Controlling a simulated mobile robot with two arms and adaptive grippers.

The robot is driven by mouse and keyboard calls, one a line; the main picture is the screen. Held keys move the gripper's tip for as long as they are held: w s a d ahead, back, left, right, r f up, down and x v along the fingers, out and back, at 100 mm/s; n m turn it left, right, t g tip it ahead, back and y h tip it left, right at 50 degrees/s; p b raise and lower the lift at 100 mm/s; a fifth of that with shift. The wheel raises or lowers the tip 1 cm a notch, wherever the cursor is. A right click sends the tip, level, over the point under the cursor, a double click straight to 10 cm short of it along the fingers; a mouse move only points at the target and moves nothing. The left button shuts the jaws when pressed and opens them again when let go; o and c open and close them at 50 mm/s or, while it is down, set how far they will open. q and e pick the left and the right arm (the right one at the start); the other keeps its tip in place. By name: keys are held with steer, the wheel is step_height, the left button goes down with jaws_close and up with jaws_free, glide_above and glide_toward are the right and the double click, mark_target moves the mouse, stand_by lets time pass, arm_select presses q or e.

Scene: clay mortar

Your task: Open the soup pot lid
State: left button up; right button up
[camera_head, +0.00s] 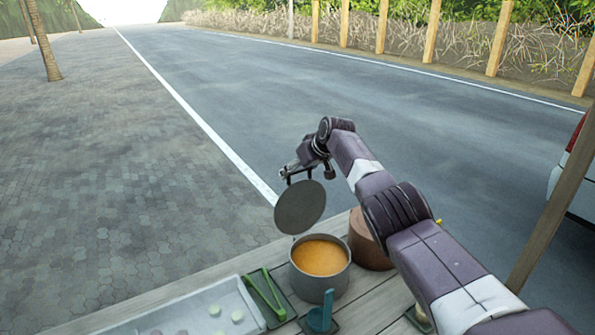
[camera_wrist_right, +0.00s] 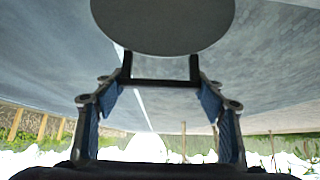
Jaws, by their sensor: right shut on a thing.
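The round grey pot lid (camera_head: 301,207) is up in the air above and slightly left of the soup pot (camera_head: 319,282), tilted steeply and clear of the rim. The pot stands open on the wooden table with orange soup (camera_head: 320,257) in it. My right gripper (camera_head: 297,172) is shut on the lid's dark handle. In the right wrist view, the handle (camera_wrist_right: 163,83) spans between the blue-padded fingers of my right gripper (camera_wrist_right: 160,98), and the lid (camera_wrist_right: 163,25) lies beyond it. My left gripper is not in view.
On the wooden table (camera_head: 378,300), green tongs (camera_head: 266,295) and a blue ladle (camera_head: 322,314) lie by the pot. A pale tray (camera_head: 190,308) with small round pieces is at left. A brown round container (camera_head: 366,245) stands right behind the pot. A wooden post (camera_head: 555,205) rises at right.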

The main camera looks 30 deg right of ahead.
steer(key=o, duration=1.6)
steer(key=shift+o, duration=0.7)
steer(key=shift+v, duration=1.25)
steer(key=v, duration=0.9)
steer(key=shift+s+r, duration=0.2)
steer(key=shift+s, duration=0.05)
